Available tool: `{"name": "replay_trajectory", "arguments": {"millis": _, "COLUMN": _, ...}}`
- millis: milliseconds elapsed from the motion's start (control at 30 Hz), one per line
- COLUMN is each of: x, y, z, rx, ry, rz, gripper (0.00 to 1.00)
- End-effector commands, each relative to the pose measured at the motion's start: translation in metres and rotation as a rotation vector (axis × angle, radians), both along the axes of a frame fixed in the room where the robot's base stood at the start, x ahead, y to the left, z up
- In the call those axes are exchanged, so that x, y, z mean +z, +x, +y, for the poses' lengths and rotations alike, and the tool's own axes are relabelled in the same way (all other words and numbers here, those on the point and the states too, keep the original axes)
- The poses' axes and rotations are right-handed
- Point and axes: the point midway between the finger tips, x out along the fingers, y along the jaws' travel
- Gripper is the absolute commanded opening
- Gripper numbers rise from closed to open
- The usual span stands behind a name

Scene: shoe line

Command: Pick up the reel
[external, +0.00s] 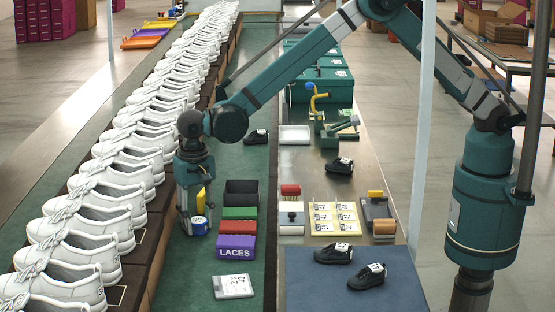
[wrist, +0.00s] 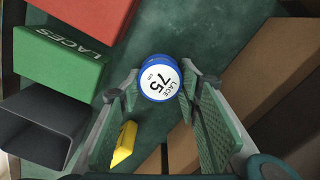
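The reel is a short blue-rimmed drum (wrist: 158,78) with a white label reading LACE 75 in the wrist view.
A yellow piece (wrist: 124,145) shows near the left finger. The purple LACES box (external: 235,247), green box (wrist: 62,58), red box (wrist: 95,15) and open dark bin (wrist: 40,128) stand beside my gripper. White shoes (external: 85,225) line the left; a white card (external: 233,286) lies in front.

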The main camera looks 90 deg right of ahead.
Motion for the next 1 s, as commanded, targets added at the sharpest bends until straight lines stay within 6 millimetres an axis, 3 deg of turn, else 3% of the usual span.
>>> {"name": "replay_trajectory", "arguments": {"millis": 567, "x": 0.010, "y": 0.000, "z": 0.000, "rx": 0.000, "ry": 0.000, "rz": 0.000, "gripper": 0.22}}
{"name": "replay_trajectory", "arguments": {"millis": 1000, "x": 0.071, "y": 0.000, "z": 0.000, "rx": 0.000, "ry": 0.000, "rz": 0.000, "gripper": 0.22}}
